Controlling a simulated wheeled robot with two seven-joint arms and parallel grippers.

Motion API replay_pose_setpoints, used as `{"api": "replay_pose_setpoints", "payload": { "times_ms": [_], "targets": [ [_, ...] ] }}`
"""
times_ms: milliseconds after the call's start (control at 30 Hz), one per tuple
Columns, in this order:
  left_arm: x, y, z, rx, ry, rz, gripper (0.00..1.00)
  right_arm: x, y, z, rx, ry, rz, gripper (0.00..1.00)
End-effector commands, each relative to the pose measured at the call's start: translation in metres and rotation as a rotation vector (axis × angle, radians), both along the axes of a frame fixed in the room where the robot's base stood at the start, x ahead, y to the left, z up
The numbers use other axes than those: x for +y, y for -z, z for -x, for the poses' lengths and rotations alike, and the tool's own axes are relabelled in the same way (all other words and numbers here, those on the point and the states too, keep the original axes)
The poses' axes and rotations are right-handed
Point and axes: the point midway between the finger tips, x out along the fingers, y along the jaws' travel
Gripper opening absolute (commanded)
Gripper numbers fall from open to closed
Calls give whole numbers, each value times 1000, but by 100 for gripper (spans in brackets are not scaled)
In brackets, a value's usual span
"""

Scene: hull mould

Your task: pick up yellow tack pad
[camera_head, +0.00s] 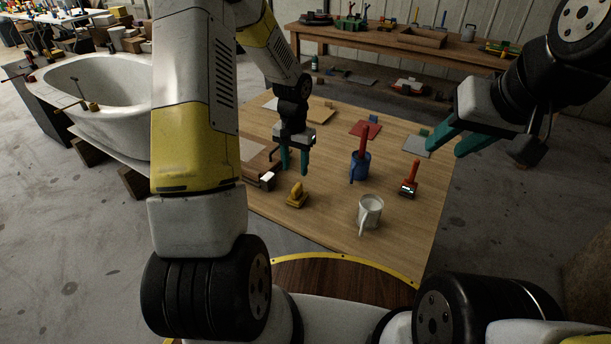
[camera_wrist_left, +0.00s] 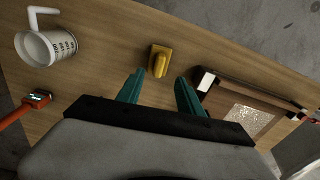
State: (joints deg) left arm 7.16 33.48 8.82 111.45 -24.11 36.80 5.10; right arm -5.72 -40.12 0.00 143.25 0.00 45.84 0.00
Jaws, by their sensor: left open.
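The yellow tack pad (camera_head: 297,196), a small block with a raised grip, sits on the wooden table (camera_head: 330,225) near its front left. In the left wrist view the yellow tack pad (camera_wrist_left: 159,61) lies just beyond the fingertips, roughly centred between them. My left gripper (camera_head: 294,170) points down with its teal fingers apart, above and a little behind the pad in the head view. In the wrist view the left gripper (camera_wrist_left: 158,84) is empty. My right gripper (camera_head: 434,148) is open and empty, held over the right side of the table.
A white mug (camera_head: 370,210) stands right of the pad. A blue mug (camera_head: 359,167) holds something red. A red-handled tool (camera_head: 410,181) is farther right. A brown frame or box (camera_wrist_left: 252,112) lies close to the left gripper. Bare table surrounds the pad.

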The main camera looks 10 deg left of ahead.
Motion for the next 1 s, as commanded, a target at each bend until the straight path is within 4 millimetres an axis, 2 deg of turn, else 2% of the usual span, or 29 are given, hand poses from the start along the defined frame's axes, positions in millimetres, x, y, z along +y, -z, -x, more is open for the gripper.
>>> {"api": "replay_pose_setpoints", "payload": {
  "times_ms": [33,700,1000],
  "targets": [
    [0,10,-1,11,3,1,44,0,0,0,0,0,0,36],
    [-1,93,-7,20,8,2,44,0,0,0,0,0,0,36],
    [-1,97,-8,17,8,3,44,0,0,0,0,0,0,36]
  ]
}}
